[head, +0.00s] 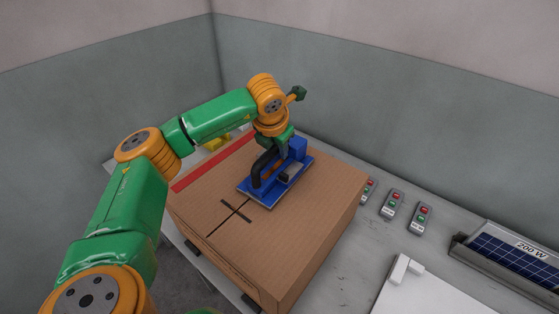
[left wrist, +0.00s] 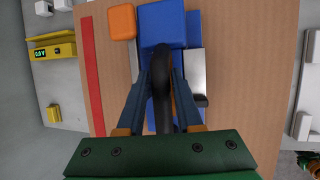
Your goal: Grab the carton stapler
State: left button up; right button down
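The carton stapler has a flat blue base (head: 262,192), a black curved handle (head: 257,170) and a silver-grey part on one side. It rests on top of a brown cardboard carton (head: 320,200). My left gripper (head: 286,145) is at the stapler, pointing down over the handle. In the left wrist view the two fingers of my left gripper (left wrist: 162,85) lie on either side of the black handle (left wrist: 162,110), very close to it. I cannot tell whether they press on it. A blue block (left wrist: 162,24) of the stapler lies beyond the fingertips. My right gripper is not in view.
A red strip (head: 215,162) runs along the carton top, near black crossed marks (head: 236,211). Several button boxes (head: 391,203) stand on the grey table to the right. A solar panel (head: 510,256) and a white board (head: 420,292) are farther right. Walls close the back.

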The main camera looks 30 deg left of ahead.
pick_arm(q)
jog(key=shift+f, duration=0.1)
grip_shut()
jog(key=shift+w, duration=0.1)
dwell(1.2)
